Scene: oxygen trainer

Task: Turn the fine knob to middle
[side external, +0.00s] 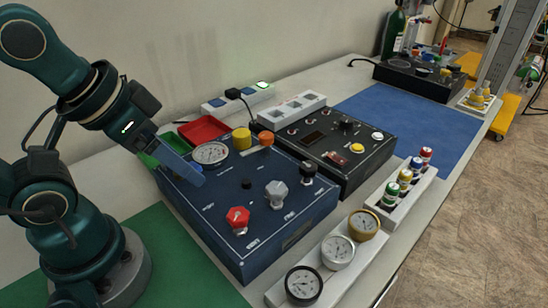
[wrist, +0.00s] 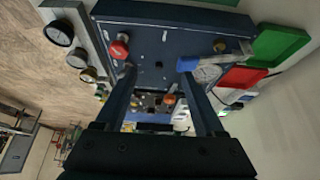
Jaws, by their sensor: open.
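The blue control panel (side external: 240,229) carries a red knob (side external: 238,220), a grey knob (side external: 276,193), a black knob (side external: 308,172), a yellow knob (side external: 241,139), an orange handle (side external: 265,139) and a round gauge (side external: 211,153). My gripper (side external: 195,177) is above the panel's left part, near the gauge and apart from the red and grey knobs. In the wrist view my gripper (wrist: 158,66) is open and empty, with the red knob (wrist: 120,46) beyond its left finger.
A black panel (side external: 345,182) stands behind the blue one. A rack of gauges (side external: 338,248) and a rack of coloured cans (side external: 405,177) line the front edge. A red tray (side external: 204,129) lies by the wall. A blue mat (side external: 415,122) offers free room.

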